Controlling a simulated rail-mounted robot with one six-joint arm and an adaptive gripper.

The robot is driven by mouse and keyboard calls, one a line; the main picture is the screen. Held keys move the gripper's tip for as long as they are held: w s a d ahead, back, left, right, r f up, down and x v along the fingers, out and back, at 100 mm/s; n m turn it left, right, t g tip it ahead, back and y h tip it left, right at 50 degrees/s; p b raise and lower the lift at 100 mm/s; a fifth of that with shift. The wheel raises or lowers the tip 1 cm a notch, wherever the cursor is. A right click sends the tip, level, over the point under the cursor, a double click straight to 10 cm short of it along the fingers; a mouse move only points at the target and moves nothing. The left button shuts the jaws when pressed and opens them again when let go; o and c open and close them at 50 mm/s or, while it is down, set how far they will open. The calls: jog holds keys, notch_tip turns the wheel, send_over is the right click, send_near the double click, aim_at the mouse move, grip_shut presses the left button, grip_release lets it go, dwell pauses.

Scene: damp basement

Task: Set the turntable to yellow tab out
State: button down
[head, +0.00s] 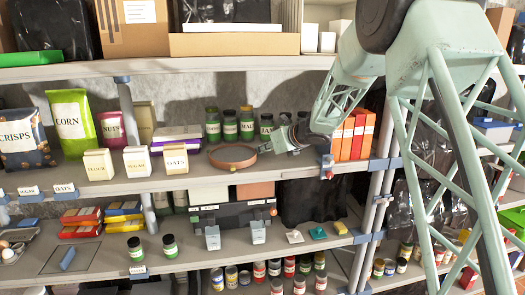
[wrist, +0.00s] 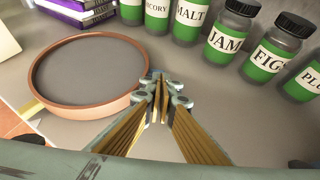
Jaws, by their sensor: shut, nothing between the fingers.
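The turntable is a round tray with a brown rim and grey floor (head: 233,155), empty, on the middle shelf. It fills the left of the wrist view (wrist: 90,75). A small yellow piece (wrist: 32,107) shows at its lower-left edge in the wrist view; I cannot tell from the head view which way it points. My gripper (head: 265,148) is shut and empty, at the right side of the rim. In the wrist view its fingertips (wrist: 160,88) sit just beside the rim; I cannot tell whether they touch it.
Several green-labelled jars (wrist: 228,35) stand behind and right of the turntable. Purple boxes (wrist: 80,10) are at the back left. A carton marked OATS (head: 174,159) stands left of the turntable, and orange boxes (head: 354,135) stand right of my gripper.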

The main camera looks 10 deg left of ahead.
jog(key=shift+w+a+b, duration=0.35)
jog(key=shift+w+a, duration=0.3)
jog(key=shift+w, duration=0.1)
jog(key=shift+s+d, duration=0.15)
jog(key=shift+d, duration=0.05)
jog(key=shift+s+d+b, duration=0.55)
jog(key=shift+d+b, duration=0.2)
jog(key=shift+b, duration=0.1)
jog(key=shift+s+d+b, duration=0.55)
jog(key=shift+d+b, duration=0.2)
jog(key=shift+b, duration=0.05)
jog(key=shift+w+d+b+v, duration=0.1)
jog(key=shift+v, duration=1.55)
jog(key=shift+w+d+b+v, duration=0.1)
jog(key=shift+w+v, duration=0.05)
jog(key=shift+v, duration=1.55)
jog(key=shift+w+d+b+v, duration=0.1)
jog(key=shift+v, duration=1.55)
